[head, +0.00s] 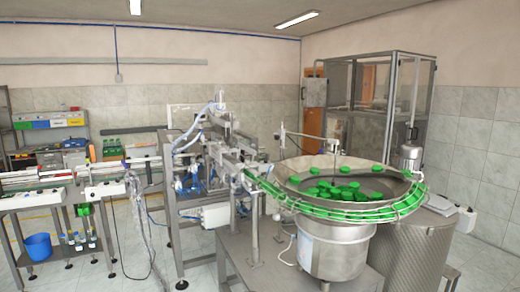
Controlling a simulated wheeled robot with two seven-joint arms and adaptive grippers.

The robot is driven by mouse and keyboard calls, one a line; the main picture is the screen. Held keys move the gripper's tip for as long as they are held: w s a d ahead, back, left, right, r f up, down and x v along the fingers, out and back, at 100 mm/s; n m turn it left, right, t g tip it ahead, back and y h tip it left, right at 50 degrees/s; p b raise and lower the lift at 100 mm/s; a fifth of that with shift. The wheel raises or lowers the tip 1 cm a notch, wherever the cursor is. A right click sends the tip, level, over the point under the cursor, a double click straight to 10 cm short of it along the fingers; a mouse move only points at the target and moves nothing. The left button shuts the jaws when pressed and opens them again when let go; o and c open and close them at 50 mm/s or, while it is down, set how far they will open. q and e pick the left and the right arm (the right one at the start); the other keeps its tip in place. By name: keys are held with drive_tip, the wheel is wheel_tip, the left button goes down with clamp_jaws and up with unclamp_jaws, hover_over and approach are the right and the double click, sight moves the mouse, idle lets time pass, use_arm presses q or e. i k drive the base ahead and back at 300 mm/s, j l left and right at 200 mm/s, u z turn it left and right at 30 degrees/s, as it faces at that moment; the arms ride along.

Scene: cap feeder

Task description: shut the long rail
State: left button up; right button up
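A long curved rail (345,212) filled with green caps wraps around the front rim of the round metal feeder bowl (285,172). Its straight part (262,182) runs up and left to the metal capping machine (222,150). I cannot tell from this distance whether any part of the rail is open or shut. Loose green caps (345,190) lie in a heap inside the bowl. Neither of my grippers is in view.
The bowl stands on a steel drum base (335,250) above a grey table (258,272). A perforated metal cylinder (412,250) is at right. A conveyor (80,175) and a blue bucket (38,246) are at left. A framed cabinet (388,90) stands behind.

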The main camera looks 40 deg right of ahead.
sight(242, 145)
drive_tip(key=k+l, duration=0.1)
drive_tip(key=l, duration=1.05)
drive_tip(key=k+l, duration=0.15)
drive_tip(key=l, duration=0.4)
drive_tip(key=k+l, duration=0.1)
drive_tip(key=l, duration=1)
drive_tip(key=k, duration=0.05)
